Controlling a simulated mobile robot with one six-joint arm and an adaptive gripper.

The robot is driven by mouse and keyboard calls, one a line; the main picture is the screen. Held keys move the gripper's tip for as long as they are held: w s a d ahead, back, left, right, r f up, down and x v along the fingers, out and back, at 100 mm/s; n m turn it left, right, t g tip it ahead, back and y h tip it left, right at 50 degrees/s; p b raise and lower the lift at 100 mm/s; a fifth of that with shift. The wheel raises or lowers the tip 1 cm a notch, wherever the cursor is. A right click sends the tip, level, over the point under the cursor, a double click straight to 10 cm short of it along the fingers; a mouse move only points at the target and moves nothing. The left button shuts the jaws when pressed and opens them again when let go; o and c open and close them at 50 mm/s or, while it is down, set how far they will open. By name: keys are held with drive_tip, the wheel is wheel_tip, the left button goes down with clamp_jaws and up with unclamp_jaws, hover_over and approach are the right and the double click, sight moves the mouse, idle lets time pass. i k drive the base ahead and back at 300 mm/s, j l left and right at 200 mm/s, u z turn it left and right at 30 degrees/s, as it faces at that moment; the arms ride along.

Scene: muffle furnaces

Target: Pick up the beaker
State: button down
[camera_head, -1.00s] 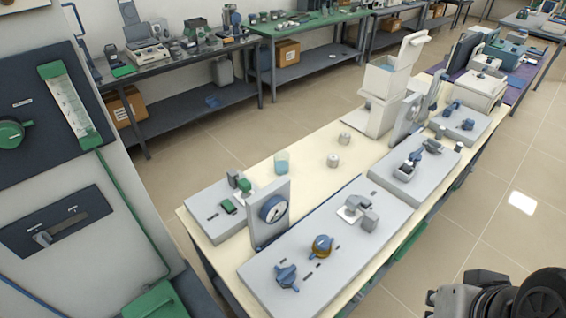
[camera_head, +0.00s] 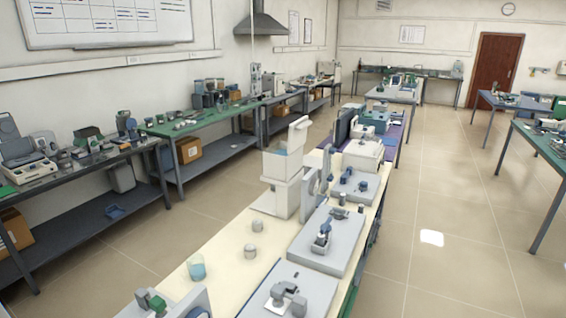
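The beaker (camera_head: 196,267) is a small clear vessel with pale blue liquid in it. It stands upright on the cream top of the long table (camera_head: 222,243), near the lower middle of the head view. Free tabletop shows around its back and right sides. A grey device with green parts (camera_head: 152,303) is close in front and to its left. My gripper is not in view.
Two small metal weights (camera_head: 250,251) stand right of the beaker. Grey panels with knobs (camera_head: 325,241) line the table's right side, and a tall white apparatus (camera_head: 284,183) stands behind. Tiled floor is clear right of the table (camera_head: 440,210) and between the benches.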

sight(196, 263)
drive_tip(key=i+l+u, duration=0.55)
drive_tip(key=i+l, duration=0.2)
drive_tip(key=i+l+u, duration=0.3)
drive_tip(key=l, duration=0.15)
drive_tip(key=i+l+u, duration=0.3)
drive_tip(key=l, duration=0.25)
drive_tip(key=k+j, duration=0.05)
